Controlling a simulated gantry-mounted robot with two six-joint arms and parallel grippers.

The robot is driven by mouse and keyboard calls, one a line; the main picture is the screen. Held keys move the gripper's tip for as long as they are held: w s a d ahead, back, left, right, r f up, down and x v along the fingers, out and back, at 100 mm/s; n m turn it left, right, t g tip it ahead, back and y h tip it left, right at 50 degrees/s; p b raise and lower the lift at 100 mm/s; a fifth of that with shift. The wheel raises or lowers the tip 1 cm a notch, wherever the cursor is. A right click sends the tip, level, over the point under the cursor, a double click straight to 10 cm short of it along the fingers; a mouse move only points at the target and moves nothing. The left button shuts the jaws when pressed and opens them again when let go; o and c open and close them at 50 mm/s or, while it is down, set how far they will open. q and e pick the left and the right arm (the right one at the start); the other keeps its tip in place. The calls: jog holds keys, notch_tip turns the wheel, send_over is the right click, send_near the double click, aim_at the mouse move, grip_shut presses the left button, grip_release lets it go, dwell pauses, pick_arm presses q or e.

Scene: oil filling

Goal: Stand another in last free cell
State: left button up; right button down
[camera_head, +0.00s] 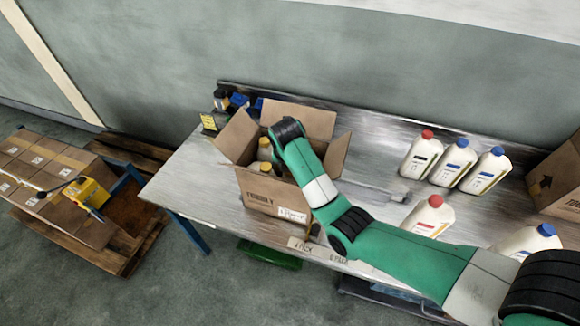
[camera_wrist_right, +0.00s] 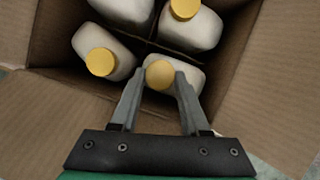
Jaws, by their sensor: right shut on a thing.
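An open cardboard carton (camera_head: 262,193) stands on the metal bench with its flaps spread. In the right wrist view, dividers split its inside (camera_wrist_right: 240,75) into cells holding white bottles. My right gripper (camera_wrist_right: 160,82) is shut on a yellow-capped bottle (camera_wrist_right: 182,70) in the near right cell, one finger on each side of its neck. A yellow-capped bottle (camera_wrist_right: 112,45) stands in the near left cell and another (camera_wrist_right: 195,28) in the far right one. A far left bottle (camera_wrist_right: 125,9) is cut off by the picture edge. Whether the held bottle touches the carton floor is hidden.
Right of the carton stand red-capped (camera_head: 421,155) and blue-capped bottles (camera_head: 454,162) on the bench. Another carton (camera_head: 556,182) is at the right edge. Dark bottles (camera_head: 221,99) and a yellow card (camera_head: 209,122) sit behind the carton. Packed cartons (camera_head: 40,165) lie on a pallet left.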

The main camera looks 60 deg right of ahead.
jog(key=shift+f+b, duration=0.55)
jog(key=shift+c, duration=1.9)
grip_release()
jog(key=shift+r, duration=0.1)
jog(key=shift+o, duration=0.4)
jog(key=shift+a+r, duration=0.1)
jog(key=shift+r, duration=0.2)
jog(key=p+v, duration=0.2)
jog(key=v, duration=0.1)
jog(key=shift+r, duration=0.25)
jog(key=p+v, duration=0.7)
jog(key=p, duration=0.2)
jog(key=shift+s+a, duration=0.15)
jog(key=shift+a, duration=0.1)
